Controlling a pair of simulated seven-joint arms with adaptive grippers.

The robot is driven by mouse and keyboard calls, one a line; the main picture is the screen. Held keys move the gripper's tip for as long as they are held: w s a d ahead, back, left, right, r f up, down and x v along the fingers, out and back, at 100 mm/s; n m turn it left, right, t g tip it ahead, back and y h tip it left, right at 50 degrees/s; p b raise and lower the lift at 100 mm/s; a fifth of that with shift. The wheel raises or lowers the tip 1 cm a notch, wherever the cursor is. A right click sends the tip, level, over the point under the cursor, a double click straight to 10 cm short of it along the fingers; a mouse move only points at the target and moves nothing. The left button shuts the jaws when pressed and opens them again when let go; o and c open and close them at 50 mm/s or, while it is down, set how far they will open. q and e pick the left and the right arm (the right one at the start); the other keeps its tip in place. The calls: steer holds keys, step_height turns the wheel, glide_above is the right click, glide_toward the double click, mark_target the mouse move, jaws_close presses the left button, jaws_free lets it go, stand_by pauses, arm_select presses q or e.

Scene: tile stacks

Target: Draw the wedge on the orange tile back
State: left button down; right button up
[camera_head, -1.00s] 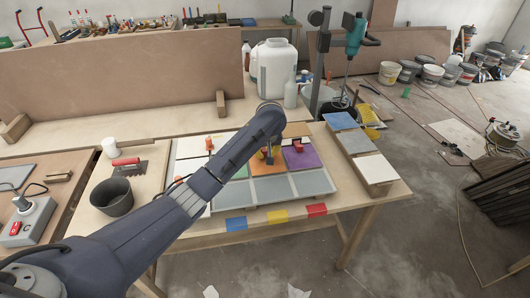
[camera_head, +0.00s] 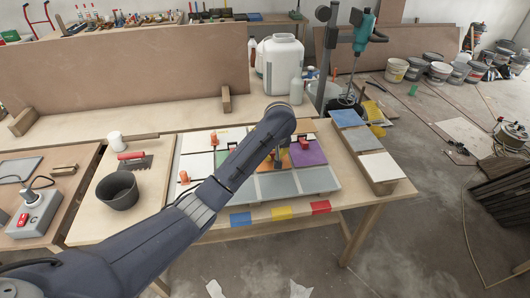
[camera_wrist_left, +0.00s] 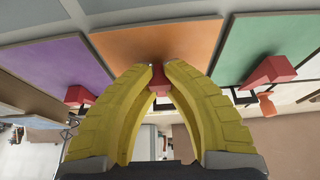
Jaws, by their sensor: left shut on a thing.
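The orange tile (camera_head: 287,166) lies in the tile grid on the table, partly covered by my left arm in the head view. In the left wrist view the orange tile (camera_wrist_left: 160,42) fills the top middle, between the purple tile (camera_wrist_left: 52,72) and the green tile (camera_wrist_left: 262,45). A small red wedge (camera_wrist_left: 159,82) sits at the edge of the orange tile. My left gripper (camera_wrist_left: 158,72) has its yellow fingers closed on this wedge. The fingers hide most of it. My right gripper is not in view.
Other red wedges stand by the purple tile (camera_wrist_left: 80,95) and the green tile (camera_wrist_left: 268,74). Grey tiles (camera_head: 277,186) fill the near row. A dark bucket (camera_head: 118,193) and a trowel (camera_head: 134,163) are at left. A board with tiles (camera_head: 378,166) is at right.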

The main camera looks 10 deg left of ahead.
arm_select(q)
steer(key=shift+s+d+f, duration=0.1)
steer(key=c, duration=1.6)
jaws_free()
steer(key=shift+s, duration=0.1)
steer(key=o, duration=0.4)
steer(key=shift+c, duration=0.2)
steer(key=shift+v, duration=3.1)
steer(key=shift+s+r, duration=0.2)
steer(key=shift+r, duration=0.5)
